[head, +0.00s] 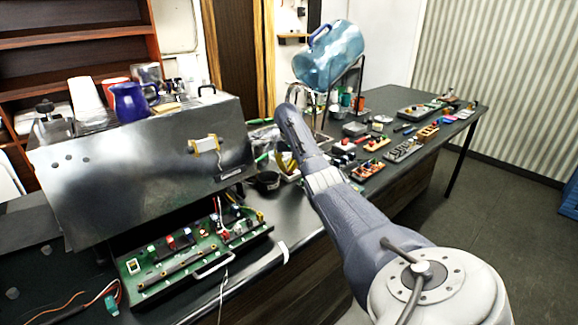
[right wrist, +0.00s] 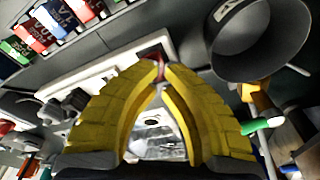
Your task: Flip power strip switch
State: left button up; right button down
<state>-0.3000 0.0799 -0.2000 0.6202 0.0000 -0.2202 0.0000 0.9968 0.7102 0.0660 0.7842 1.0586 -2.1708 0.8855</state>
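In the right wrist view, a white power strip (right wrist: 105,75) lies slanted behind my right gripper (right wrist: 160,72). Black plugs (right wrist: 75,102) sit at its left part. A small red part, which looks like its switch (right wrist: 154,57), shows right at the fingertips. The yellow fingers arch inward and their tips nearly meet, with nothing clearly held between them. Whether the tips touch the switch cannot be told. In the head view my right arm reaches over the table and hides most of that spot. My left gripper is not in view.
A dark round cup (right wrist: 262,38) is close to the right of the fingers. In the head view a large metal brewer housing (head: 140,165) and an open green circuit board (head: 165,265) stand left. A blue water jug (head: 330,58) is on a stand behind. Small parts crowd the right table.

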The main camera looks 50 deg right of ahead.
jog(key=shift+f, duration=0.45)
dwell(0.3)
jog(key=shift+r, duration=3.5)
